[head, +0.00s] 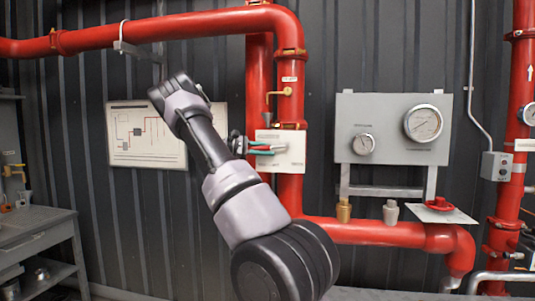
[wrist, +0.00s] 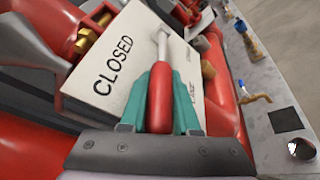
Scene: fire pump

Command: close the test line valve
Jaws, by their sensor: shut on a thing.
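A red lever handle (wrist: 160,92) on a metal stem stands in front of a white plate (wrist: 125,62) that reads CLOSED; a second word on the plate is partly hidden. In the wrist view my gripper (wrist: 161,100) is shut on the handle, with one green finger on each side. In the head view my gripper (head: 266,147) is at the white plate (head: 292,158) on the red vertical pipe. The lever is mostly hidden there by the fingers. The valve body behind the plate is hidden.
A small brass valve (head: 284,92) sits higher on the same pipe. A grey gauge panel (head: 385,125) is to the right and a framed diagram (head: 140,147) to the left. A red handwheel (head: 439,204) is at lower right, and a workbench (head: 30,230) is at far left.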

